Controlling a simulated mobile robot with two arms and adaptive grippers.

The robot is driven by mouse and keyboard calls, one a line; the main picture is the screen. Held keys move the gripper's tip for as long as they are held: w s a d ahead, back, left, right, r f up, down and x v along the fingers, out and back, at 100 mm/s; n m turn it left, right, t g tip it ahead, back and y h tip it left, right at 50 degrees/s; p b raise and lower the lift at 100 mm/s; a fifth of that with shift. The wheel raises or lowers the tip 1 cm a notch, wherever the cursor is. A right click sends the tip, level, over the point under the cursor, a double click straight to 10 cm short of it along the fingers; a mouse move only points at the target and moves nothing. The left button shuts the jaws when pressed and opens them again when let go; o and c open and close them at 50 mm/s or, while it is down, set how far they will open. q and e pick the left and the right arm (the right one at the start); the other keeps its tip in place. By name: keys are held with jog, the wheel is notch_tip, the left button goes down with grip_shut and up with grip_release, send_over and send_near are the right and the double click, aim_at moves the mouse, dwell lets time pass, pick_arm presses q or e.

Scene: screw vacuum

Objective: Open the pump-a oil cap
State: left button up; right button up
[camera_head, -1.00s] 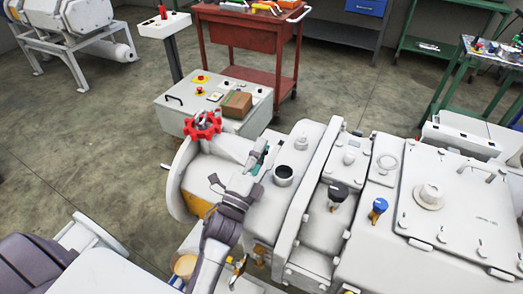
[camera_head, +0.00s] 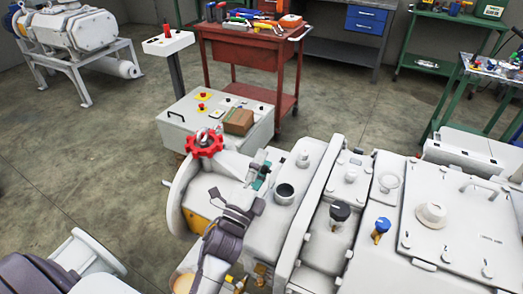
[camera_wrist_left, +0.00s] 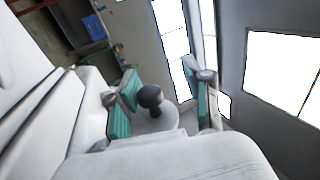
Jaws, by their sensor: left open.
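The large light-grey pump (camera_head: 262,225) fills the front of the head view. On its top stand a black knob-like cap (camera_head: 340,212), a blue-topped cap (camera_head: 382,225) and an open-looking port with a dark ring (camera_head: 284,193). I cannot tell from labels which is the oil cap. My left gripper (camera_head: 262,174) is over the pump, left of the dark-ringed port. In the left wrist view, its teal-padded fingers (camera_wrist_left: 166,100) are wide apart. A black knob (camera_wrist_left: 150,96) shows between them, apparently beyond the fingertips and not gripped. My right gripper is out of view.
A red handwheel (camera_head: 204,142) rises left of my left gripper. Behind it are a control box (camera_head: 180,117) with a brown block (camera_head: 238,121) and a red tool cart (camera_head: 245,54). Another pump (camera_head: 70,30) stands at the back left.

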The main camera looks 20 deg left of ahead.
pick_arm(q)
notch_tip(320, 180, up, 8)
jog(key=shift+r, duration=0.2)
jog(key=s+a+f+m+g+h+p, duration=0.2)
jog(key=s+f+m+g+h+p, duration=0.45)
jog(key=s+p, duration=0.7)
jog(key=w+d+m+p, duration=0.1)
jog(key=w, duration=0.3)
jog(key=w+d+f+m+g+y+p, duration=0.1)
jog(key=w+p, duration=0.1)
jog(key=w, duration=0.2)
jog(key=w+d+f+m+p, duration=0.1)
jog(key=w+d, duration=0.1)
jog(key=w, duration=0.2)
jog(key=shift+w+d+f+p, duration=0.1)
jog(key=shift+w+p, duration=0.05)
jog(key=shift+p, duration=0.25)
jog(key=shift+w+d+f, duration=0.2)
jog(key=shift+w+d, duration=0.05)
jog(key=shift+w, duration=0.3)
